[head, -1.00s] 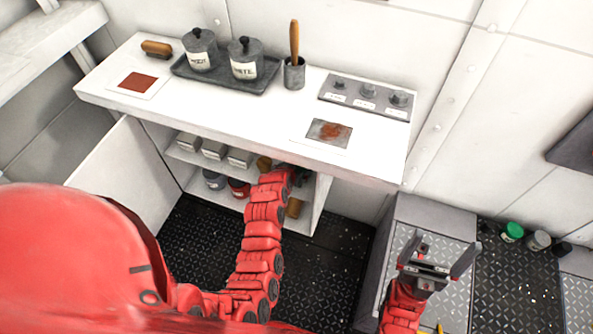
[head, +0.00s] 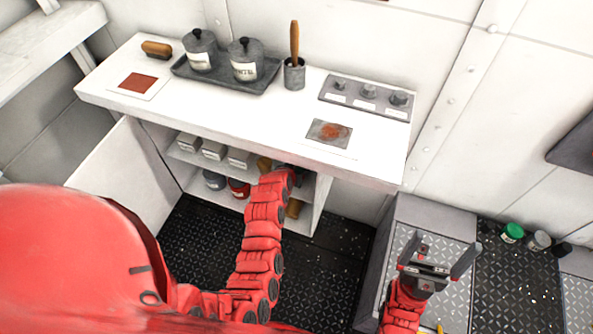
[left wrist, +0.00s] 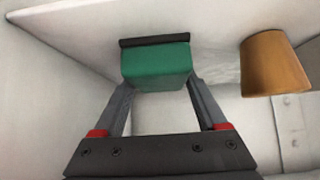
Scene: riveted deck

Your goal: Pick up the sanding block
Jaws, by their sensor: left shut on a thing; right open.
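The sanding block (left wrist: 156,64), a green block with a dark strip along its upper side, sits between the fingers of my left gripper (left wrist: 158,88) in the left wrist view. The gripper is shut on it. In the head view my left arm reaches into the open cabinet under the counter, and the counter edge hides its gripper and the block. My right gripper (head: 437,262) is open and empty, low at the right in front of a grey metal-topped unit.
The white counter (head: 220,118) overhangs the cabinet shelves, which hold white boxes (head: 213,149) and tins (head: 238,188). An orange-brown cylinder (left wrist: 271,64) stands close right of the block. The open cabinet door (head: 125,180) is at left. On top are a tray (head: 216,82) of canisters and a brush (head: 156,49).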

